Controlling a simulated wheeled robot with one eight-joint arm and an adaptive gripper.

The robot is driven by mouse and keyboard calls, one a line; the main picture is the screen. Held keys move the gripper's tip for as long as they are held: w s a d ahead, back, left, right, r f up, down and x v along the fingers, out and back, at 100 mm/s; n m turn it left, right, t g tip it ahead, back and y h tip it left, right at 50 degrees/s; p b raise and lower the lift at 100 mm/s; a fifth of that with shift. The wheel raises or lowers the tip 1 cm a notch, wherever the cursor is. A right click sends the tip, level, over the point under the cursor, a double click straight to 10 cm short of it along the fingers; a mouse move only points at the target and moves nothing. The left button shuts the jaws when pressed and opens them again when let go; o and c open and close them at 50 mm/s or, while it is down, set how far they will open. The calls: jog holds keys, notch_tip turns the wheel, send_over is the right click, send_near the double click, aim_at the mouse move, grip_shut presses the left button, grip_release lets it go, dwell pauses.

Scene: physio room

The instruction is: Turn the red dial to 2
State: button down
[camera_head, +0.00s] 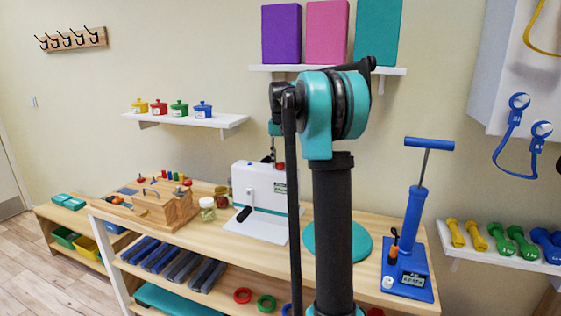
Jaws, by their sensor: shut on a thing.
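The white device (252,187) stands on the wooden bench, with a black-handled crank on its front and a small dark display near its right edge. The red dial (280,166) shows as a small red patch at the top right of the device. My gripper (274,160) points down at it and is shut on it. The fingers are small and dark here. My arm covers part of the view just to the right, and the dial's marks and pointer cannot be read.
A wooden board box (163,206) and a glass jar (207,209) stand left of the device. A teal disc (364,244) lies right of it, partly behind my arm. A blue pump (413,225) stands farther right. A shelf with colored pots (181,117) hangs behind.

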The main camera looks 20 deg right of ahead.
aim_at(281, 163)
jog(key=m, duration=0.6)
jog(key=shift+m, duration=0.3)
dwell(0.4)
jog(key=c, duration=1.2)
grip_release()
notch_tip(281, 163, up, 12)
